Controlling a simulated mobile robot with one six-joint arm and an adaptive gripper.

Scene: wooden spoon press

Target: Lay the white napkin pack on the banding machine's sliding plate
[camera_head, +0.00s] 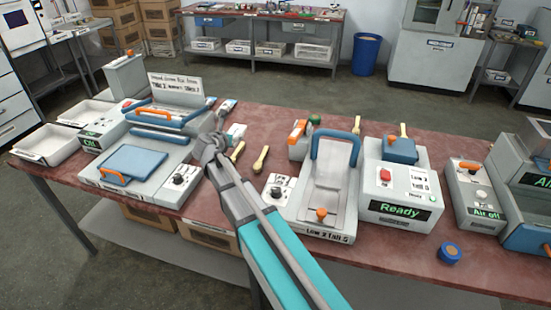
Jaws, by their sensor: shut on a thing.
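My arm reaches from the bottom of the head view to the table's middle left. My gripper (222,122) is at its far end, small and partly hidden by my wrist. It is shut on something. A small white piece (238,130) shows just right of my wrist and looks like the white napkin pack; its outline is mostly hidden. Left of my gripper stands a grey machine with a flat blue plate (133,164) and an orange handle, which looks like the banding machine's sliding plate. The plate is bare.
Two wooden spoons (261,159) lie right of my wrist. A press with a blue handle (335,147) and a box reading "Ready" (402,208) stand farther right. White trays (47,145) sit at the left end. A blue round item (449,253) lies near the front edge.

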